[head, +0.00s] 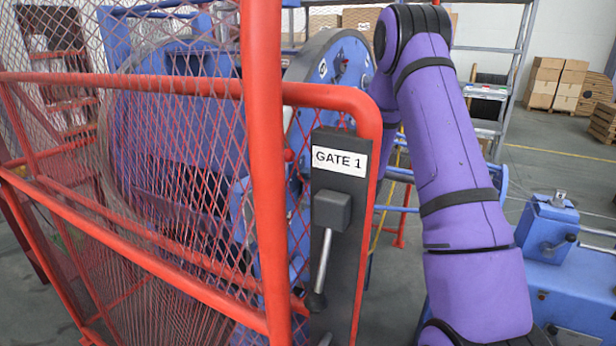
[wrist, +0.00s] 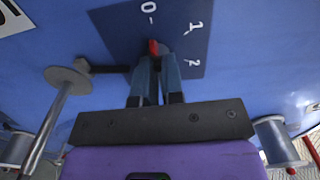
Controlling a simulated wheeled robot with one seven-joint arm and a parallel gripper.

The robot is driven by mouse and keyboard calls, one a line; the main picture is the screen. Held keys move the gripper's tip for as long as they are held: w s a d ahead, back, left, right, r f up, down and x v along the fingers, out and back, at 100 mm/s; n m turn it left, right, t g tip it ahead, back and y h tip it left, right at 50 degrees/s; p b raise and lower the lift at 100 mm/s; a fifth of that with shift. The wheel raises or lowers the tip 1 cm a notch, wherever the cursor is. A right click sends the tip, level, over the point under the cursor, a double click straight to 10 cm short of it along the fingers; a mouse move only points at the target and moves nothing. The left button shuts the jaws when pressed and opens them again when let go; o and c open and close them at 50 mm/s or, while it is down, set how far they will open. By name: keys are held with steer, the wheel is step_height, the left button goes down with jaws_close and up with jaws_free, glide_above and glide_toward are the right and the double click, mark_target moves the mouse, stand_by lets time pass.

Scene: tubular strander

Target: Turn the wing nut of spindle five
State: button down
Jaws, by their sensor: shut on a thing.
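In the wrist view my gripper (wrist: 155,62) is shut on a small part at a dark blue dial plate (wrist: 120,35). Only the red tip of this part, the wing nut (wrist: 153,47), shows past the fingers; the rest is hidden between them. The tip points up towards the white mark 0, with marks 1 and 2 to its right. The plate is on a blue face (wrist: 250,60). A white label (wrist: 14,18) at the top left is cut off, so I cannot read a spindle number. In the head view my arm hides the gripper.
In the wrist view a rod with a round grey disc (wrist: 68,80) stands close left of my fingers. A grey cylinder (wrist: 275,140) is at the lower right. In the head view the red mesh gate (head: 265,180) with its GATE 1 post stands close left of my arm.

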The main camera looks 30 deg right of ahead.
steer(key=c, duration=1.2)
jaws_free()
steer(key=shift+c, duration=0.2)
steer(key=v, duration=1.1)
